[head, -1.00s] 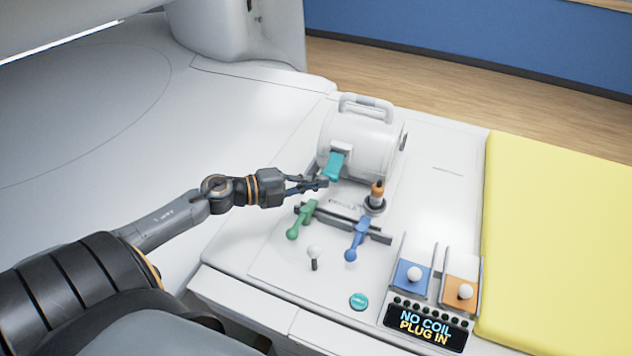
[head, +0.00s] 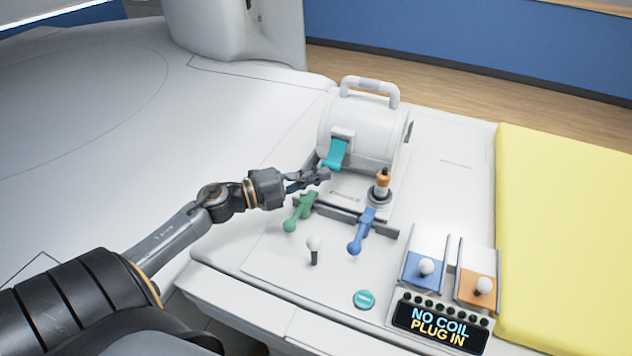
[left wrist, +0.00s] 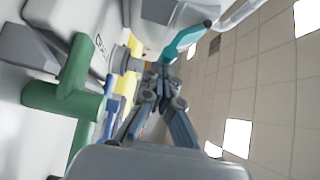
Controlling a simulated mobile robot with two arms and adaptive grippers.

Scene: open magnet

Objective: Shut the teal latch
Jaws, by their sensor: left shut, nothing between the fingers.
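The teal latch (head: 336,153) is a flat lever on the front of the white cylindrical coil (head: 362,128). It slants down and outward from its white mount. My left gripper (head: 325,175) is shut and empty, its fingertips just below the lever's lower end. In the left wrist view the teal latch (left wrist: 186,40) shows above and just beyond the shut fingers (left wrist: 165,72). I cannot tell whether the fingertips touch it. My right gripper is not in view.
Below are a green lever (head: 299,212), a blue lever (head: 362,232) and a white-knobbed stick (head: 314,247). An orange-topped plug (head: 382,182) stands right of the gripper. Two sliders, blue (head: 425,268) and orange (head: 481,287), sit above a display reading "NO COIL PLUG IN" (head: 438,326). A yellow pad (head: 565,230) lies right.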

